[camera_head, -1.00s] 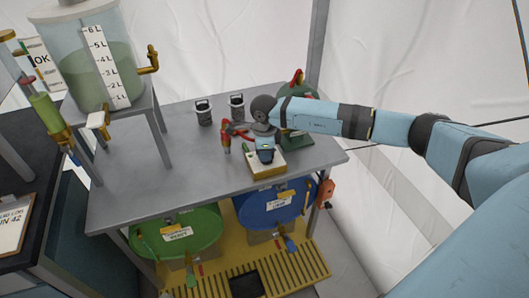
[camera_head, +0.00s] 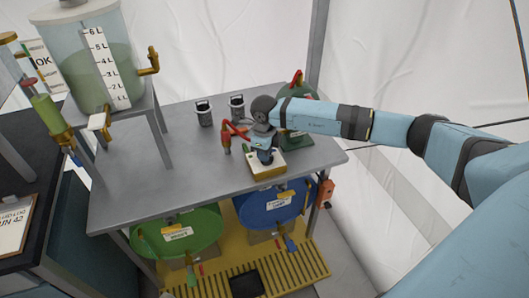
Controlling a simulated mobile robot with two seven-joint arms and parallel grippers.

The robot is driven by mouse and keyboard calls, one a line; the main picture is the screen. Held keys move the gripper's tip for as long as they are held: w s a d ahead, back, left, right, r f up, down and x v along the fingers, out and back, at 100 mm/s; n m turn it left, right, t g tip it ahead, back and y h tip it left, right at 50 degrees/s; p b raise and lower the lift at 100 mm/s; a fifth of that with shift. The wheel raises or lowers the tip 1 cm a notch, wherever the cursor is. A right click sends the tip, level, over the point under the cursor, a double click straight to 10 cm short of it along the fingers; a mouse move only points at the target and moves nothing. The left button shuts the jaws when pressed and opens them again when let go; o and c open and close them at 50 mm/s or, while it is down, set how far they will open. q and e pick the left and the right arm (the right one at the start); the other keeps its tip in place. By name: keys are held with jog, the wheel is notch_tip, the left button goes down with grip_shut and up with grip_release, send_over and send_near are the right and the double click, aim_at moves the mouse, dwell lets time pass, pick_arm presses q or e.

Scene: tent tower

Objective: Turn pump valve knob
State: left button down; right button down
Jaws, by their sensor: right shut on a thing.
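The pump valve knob (camera_head: 265,157) is a small dark piece on top of a pale block with a yellow base (camera_head: 267,172), near the right front of the grey table. My right gripper (camera_head: 264,149) reaches in from the right and points down over the block. It is shut on the knob, and its fingers partly hide the knob. A red-handled fitting (camera_head: 226,141) stands just left of the gripper. My left gripper is not in view.
The grey table (camera_head: 185,158) is clear on its left and middle. A graduated tank (camera_head: 70,75) stands at left. Green (camera_head: 180,240) and blue (camera_head: 262,210) drums lie below.

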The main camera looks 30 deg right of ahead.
jog(key=c, duration=1.2)
grip_release()
jog(key=shift+o, duration=0.2)
notch_tip(320, 180, up, 14)
jog(key=shift+p, duration=0.3)
jog(key=shift+f, duration=0.1)
